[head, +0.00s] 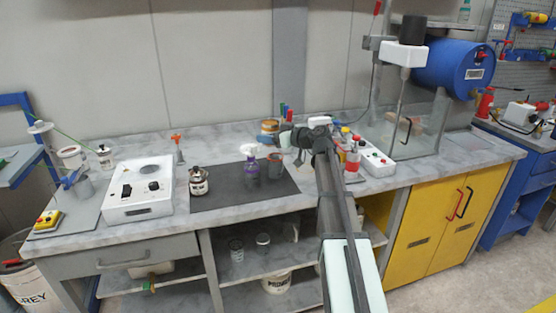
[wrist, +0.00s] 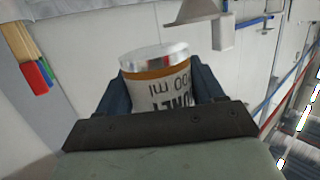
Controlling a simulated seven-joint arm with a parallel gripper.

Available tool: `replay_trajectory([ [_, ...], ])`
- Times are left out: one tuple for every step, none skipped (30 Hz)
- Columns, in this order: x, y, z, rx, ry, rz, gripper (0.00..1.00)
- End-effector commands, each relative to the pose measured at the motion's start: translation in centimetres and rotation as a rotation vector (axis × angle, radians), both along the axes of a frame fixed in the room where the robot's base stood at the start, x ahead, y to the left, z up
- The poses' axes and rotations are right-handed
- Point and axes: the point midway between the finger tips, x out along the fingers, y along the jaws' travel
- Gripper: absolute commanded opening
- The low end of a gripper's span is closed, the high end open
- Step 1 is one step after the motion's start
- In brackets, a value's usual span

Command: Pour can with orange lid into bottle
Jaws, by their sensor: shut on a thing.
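A can with an orange band (head: 269,127) is held in my gripper (head: 277,137), above the back of the dark mat. In the wrist view the can (wrist: 160,88) sits between both dark fingers, with a silver end, an orange band and a pale label with dark lettering. My gripper (wrist: 160,95) is shut on it. A purple bottle (head: 251,174) stands upright on the mat, with a white funnel-like piece (head: 249,152) at its top. The can is above and to the right of the bottle, apart from it. The can's contents are hidden.
A grey cup (head: 275,166) stands close to the bottle's right. A small labelled can (head: 198,182) is on the mat's left, beside a white hotplate box (head: 139,191). Red-capped bottles (head: 353,158) and a white control box (head: 375,161) are on the right. The mat's front (head: 240,198) is clear.

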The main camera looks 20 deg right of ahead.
Motion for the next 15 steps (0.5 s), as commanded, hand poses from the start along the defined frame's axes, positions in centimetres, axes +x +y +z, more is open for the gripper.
replay_trajectory([
  [1.0, 0.8, 0.7, 0.0, -0.003, -0.009, 0.3],
  [1.4, 1.3, 1.0, 0.0, -0.002, -0.016, 0.3],
  [1.8, 1.7, 1.4, 0.0, -0.001, -0.024, 0.3],
  [2.1, 2.0, 1.6, -0.001, -0.002, -0.03, 0.3],
  [2.4, 2.3, 1.8, 0.0, -0.001, -0.035, 0.3],
  [2.7, 2.6, 2.0, 0.001, -0.001, -0.04, 0.3],
  [2.9, 2.9, 2.1, -0.001, 0.0, -0.044, 0.3],
  [3.0, 3.0, 2.3, -0.001, -0.001, -0.047, 0.3],
  [3.2, 3.2, 2.4, -0.002, -0.001, -0.05, 0.3],
  [3.3, 3.2, 2.4, -0.003, -0.003, -0.051, 0.3],
  [3.3, 3.3, 2.5, -0.007, -0.005, -0.052, 0.3],
  [3.4, 3.3, 2.5, -0.014, -0.011, -0.053, 0.3],
  [3.4, 3.3, 2.6, -0.022, -0.016, -0.055, 0.3],
  [3.5, 3.3, 2.6, -0.032, -0.023, -0.055, 0.3],
  [3.5, 3.2, 2.6, -0.049, -0.034, -0.055, 0.3],
])
